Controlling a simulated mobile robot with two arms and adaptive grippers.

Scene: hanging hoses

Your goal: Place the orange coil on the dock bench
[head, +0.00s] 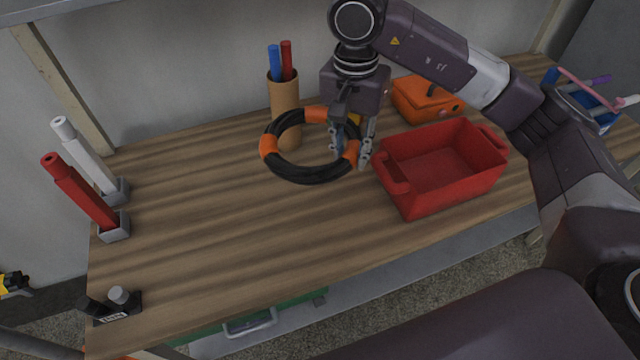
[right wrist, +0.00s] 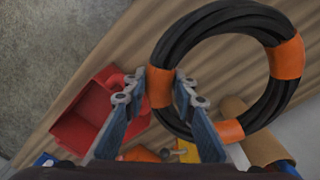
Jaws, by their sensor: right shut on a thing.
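The coil (head: 310,174) is a black hose ring with orange bands. My right gripper (head: 353,155) is shut on its right side, at an orange band that shows between the fingers in the right wrist view (right wrist: 160,88). The ring lies roughly flat and seems to hang a little above the bench; the exact gap cannot be told. The wood-topped bench (head: 220,240) spreads beneath it. In the right wrist view the coil (right wrist: 203,38) reaches up and right from the fingers. My left gripper is out of view.
A red bin (head: 441,170) stands just right of the gripper, an orange case (head: 424,98) behind it. A brown cup (head: 285,97) with blue and red rods stands behind the coil. Red (head: 80,195) and white (head: 85,155) rods lean in holders at left. The bench's front middle is clear.

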